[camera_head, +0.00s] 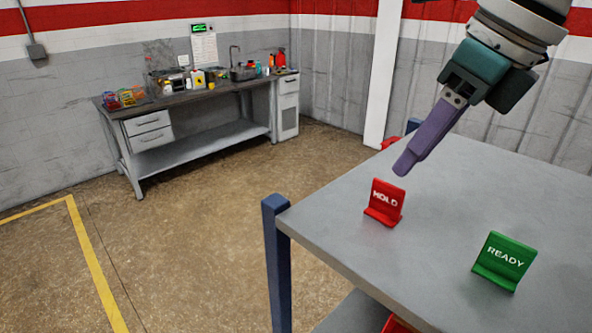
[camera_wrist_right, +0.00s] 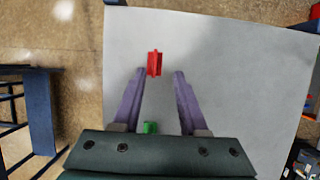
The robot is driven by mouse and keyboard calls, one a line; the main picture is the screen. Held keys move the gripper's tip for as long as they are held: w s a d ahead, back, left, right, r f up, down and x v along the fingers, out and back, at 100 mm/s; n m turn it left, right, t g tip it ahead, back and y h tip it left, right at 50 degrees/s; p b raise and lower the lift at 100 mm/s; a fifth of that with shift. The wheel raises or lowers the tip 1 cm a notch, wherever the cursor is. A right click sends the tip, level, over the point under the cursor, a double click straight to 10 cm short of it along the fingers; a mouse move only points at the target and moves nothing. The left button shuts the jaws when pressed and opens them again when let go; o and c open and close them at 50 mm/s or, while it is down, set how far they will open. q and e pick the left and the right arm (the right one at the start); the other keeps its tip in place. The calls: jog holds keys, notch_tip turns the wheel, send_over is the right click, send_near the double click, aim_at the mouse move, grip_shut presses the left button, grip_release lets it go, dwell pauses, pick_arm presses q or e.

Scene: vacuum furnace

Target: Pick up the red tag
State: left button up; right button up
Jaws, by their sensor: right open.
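The red tag (camera_head: 384,202), lettered HOLD, stands upright on its foot on the grey tabletop (camera_head: 447,225), near the left edge. My right gripper (camera_head: 404,165) hangs above and behind it, its purple fingers pointing down and left. In the right wrist view the fingers are apart and empty (camera_wrist_right: 158,76). The red tag (camera_wrist_right: 154,63) shows there just past the fingertips, roughly in line with the gap between them, and not touched. My left gripper is not in view.
A green tag (camera_head: 503,261) lettered READY stands on the same table, to the right and nearer; it also shows in the wrist view (camera_wrist_right: 150,127). A workbench (camera_head: 190,97) with bottles and a sink stands by the far wall. The tabletop around the tags is clear.

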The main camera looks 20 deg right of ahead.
aim_at(391, 185)
jog(key=b+x, duration=0.1)
jog(key=x, duration=0.3)
jog(key=b+x, duration=0.1)
jog(key=x, duration=0.1)
jog(key=shift+a+f+b, duration=0.2)
jog(key=shift+a+b, duration=0.1)
jog(key=shift+a, duration=0.15)
jog(key=shift+c, duration=0.4)
grip_shut()
